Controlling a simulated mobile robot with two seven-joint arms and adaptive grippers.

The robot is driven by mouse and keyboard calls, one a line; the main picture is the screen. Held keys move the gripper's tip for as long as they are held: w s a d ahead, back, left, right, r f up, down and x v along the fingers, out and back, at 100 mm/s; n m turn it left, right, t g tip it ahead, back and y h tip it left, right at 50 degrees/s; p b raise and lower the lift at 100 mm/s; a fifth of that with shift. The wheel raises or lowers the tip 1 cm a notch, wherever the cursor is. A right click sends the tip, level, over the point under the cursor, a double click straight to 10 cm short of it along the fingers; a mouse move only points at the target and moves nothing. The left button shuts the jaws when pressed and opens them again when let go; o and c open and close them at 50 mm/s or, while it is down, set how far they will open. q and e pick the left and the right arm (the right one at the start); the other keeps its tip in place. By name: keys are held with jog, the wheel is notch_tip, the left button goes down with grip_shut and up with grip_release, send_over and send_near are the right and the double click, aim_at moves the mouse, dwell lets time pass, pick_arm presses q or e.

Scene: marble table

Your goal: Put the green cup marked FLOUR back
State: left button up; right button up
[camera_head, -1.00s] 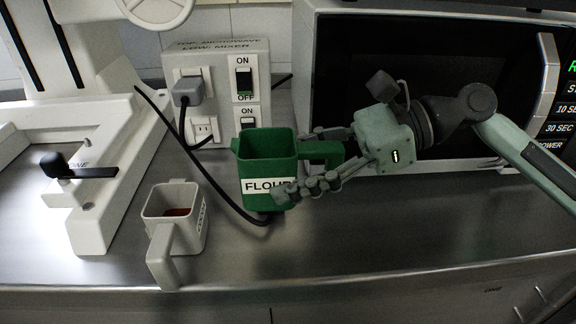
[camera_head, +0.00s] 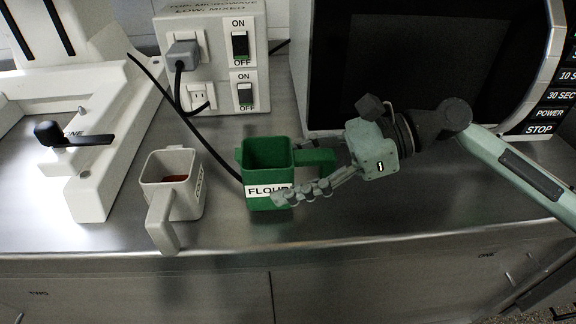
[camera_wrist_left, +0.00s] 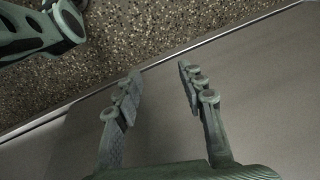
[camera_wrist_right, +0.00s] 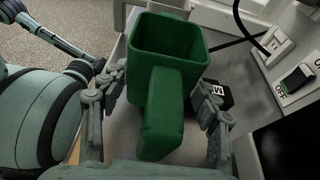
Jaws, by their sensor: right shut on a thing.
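The green cup marked FLOUR (camera_head: 266,160) is upright, just right of the white cup in the head view. My right gripper (camera_head: 305,172) is shut on it around the handle side, its fingers reaching along the handle and the cup's side. In the right wrist view the green cup (camera_wrist_right: 165,60) sits between the two fingers, its handle toward the palm and its opening empty. I cannot tell whether its base touches the counter. My left gripper (camera_wrist_left: 160,95) is open and empty in the left wrist view; it is not in the head view.
A white machine (camera_head: 95,170) with a black lever is at the left. The outlet box (camera_head: 212,60) and black cord are behind. A microwave (camera_head: 425,60) stands back right. The counter's front edge is close.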

jog(key=shift+f, duration=0.15)
dwell(0.4)
jog(key=o, duration=1.3)
jog(key=v, duration=1.2)
